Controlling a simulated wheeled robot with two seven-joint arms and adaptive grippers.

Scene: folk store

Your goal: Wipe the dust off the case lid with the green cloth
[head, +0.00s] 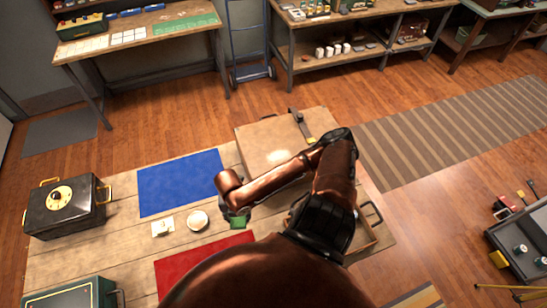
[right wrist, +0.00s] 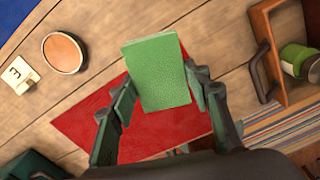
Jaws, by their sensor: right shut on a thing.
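The tan case (head: 258,136) stands at the back of the wooden table, with its lid facing up. A pale dusty patch (head: 279,156) shows on the lid, partly beside my arm, which hides the lid's front. My right gripper (head: 235,211) is to the front left of the case, away from the lid. It is shut on the green cloth (head: 240,223). In the right wrist view the cloth (right wrist: 157,70) sits between the two fingers, above the red mat. My left gripper is not in view.
A blue mat (head: 180,183), a red mat (head: 190,262), a round dish (head: 197,220) and a small card (head: 162,227) lie on the table (head: 120,240). A black box (head: 65,215) stands left. A wooden tray (right wrist: 262,25) with a green jar (right wrist: 297,60) is right.

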